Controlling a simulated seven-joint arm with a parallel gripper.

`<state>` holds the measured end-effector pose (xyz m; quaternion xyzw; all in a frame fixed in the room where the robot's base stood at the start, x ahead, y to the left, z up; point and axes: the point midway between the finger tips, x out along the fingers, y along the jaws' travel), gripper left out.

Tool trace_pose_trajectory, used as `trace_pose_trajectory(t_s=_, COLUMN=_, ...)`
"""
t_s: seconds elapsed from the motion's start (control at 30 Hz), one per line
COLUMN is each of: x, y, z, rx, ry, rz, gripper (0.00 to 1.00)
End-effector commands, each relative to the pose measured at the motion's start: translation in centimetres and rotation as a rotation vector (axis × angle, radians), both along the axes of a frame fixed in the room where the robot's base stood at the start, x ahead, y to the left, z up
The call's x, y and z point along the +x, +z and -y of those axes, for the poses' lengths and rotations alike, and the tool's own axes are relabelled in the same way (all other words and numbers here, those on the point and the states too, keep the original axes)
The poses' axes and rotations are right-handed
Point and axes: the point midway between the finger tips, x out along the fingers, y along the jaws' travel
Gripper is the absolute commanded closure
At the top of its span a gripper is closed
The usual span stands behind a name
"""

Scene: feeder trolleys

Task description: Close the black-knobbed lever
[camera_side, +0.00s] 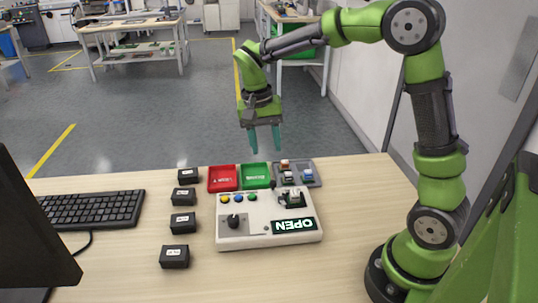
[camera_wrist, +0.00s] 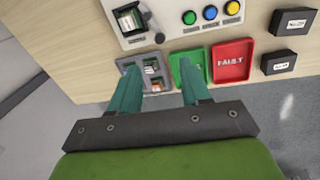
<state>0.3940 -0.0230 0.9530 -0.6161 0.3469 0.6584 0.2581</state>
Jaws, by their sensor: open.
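The lever's black knob (camera_side: 273,185) stands at the far edge of the white control box (camera_side: 260,240), left of a socket (camera_side: 293,199) with a small block in it. In the wrist view the knob (camera_wrist: 159,38) sits at the end of a short arm beside the socket (camera_wrist: 130,20). The box's lit panel (camera_side: 294,226) reads OPEN. My gripper (camera_side: 264,150) is open and empty, above and beyond the trays, pointing down and apart from the lever. Its two teal fingers (camera_wrist: 158,68) show in the wrist view.
A red tray (camera_side: 223,188), a green tray (camera_side: 256,185) and a grey tray (camera_side: 316,180) with small blocks lie behind the box. A black joystick (camera_side: 234,220) and three coloured buttons are on the box. Several black boxes (camera_side: 183,223) stand left; a keyboard (camera_side: 95,210) lies beyond.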

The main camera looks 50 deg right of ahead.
Motion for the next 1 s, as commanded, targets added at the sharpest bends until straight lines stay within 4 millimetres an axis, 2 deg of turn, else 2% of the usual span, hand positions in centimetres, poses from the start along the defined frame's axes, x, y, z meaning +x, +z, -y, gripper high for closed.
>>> trace_pose_trajectory(t_s=0.03, x=-0.2, y=-1.2, z=0.1, rx=0.001, ry=-0.001, rz=-0.006, gripper=0.53)
trace_pose_trajectory(t_s=0.3, x=-0.8, y=-7.0, z=0.6, rx=0.001, ry=0.0, rz=-0.005, gripper=0.53)
trace_pose_trajectory(t_s=0.5, x=-1.1, y=-9.8, z=0.9, rx=0.001, ry=0.0, rz=-0.002, gripper=0.53)
trace_pose_trajectory(t_s=0.7, x=-1.2, y=-11.0, z=1.0, rx=0.001, ry=0.0, rz=0.001, gripper=0.53)
trace_pose_trajectory(t_s=0.97, x=-1.2, y=-11.0, z=1.0, rx=0.001, ry=0.0, rz=0.001, gripper=0.53)
trace_pose_trajectory(t_s=1.0, x=-1.2, y=-11.0, z=1.0, rx=0.001, ry=0.0, rz=0.001, gripper=0.59)
